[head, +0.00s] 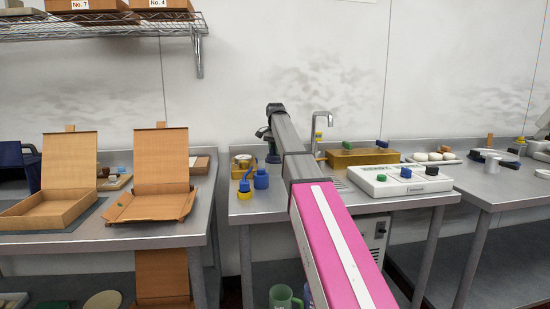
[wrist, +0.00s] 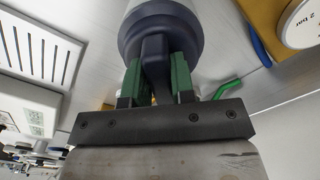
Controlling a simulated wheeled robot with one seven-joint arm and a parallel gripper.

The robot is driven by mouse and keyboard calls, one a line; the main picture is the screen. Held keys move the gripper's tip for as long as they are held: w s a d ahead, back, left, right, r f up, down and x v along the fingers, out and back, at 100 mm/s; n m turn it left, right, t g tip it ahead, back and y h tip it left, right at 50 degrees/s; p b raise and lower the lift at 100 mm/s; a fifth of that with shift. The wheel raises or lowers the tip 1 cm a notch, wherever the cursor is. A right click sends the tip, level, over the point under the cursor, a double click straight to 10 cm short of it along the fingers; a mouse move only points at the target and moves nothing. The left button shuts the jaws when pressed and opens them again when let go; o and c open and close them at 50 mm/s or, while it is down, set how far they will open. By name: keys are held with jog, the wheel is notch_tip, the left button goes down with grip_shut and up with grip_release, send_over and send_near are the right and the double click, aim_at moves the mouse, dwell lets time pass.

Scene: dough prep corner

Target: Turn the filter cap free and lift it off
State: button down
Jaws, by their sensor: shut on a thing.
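The filter cap (wrist: 160,28) is a dark blue-grey round cap with a narrow upright grip fin, at the top centre of the wrist view. A pale filter body (wrist: 143,3) shows just beyond it at the picture edge. My gripper (wrist: 157,75) has its two green-padded fingers closed on the fin, one on each side. The cap appears seated against the pale body; I cannot tell whether it is loose. In the head view my gripper (head: 264,134) is at the far end of my arm, small and partly hidden, above a dark blue part on the middle counter.
A gauge marked "2 bar" (wrist: 303,22) is close by in the wrist view. Blue bottles (head: 261,179) stand left of my arm. A white control box (head: 400,181) with coloured knobs, a golden box (head: 362,157) and a tap (head: 320,125) are to the right.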

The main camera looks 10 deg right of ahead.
jog(key=shift+s+f, duration=0.15)
jog(key=shift+f, duration=0.25)
jog(key=shift+n, duration=3.2)
jog(key=shift+d+n, duration=0.1)
jog(key=shift+n, duration=1)
jog(key=shift+r, duration=0.25)
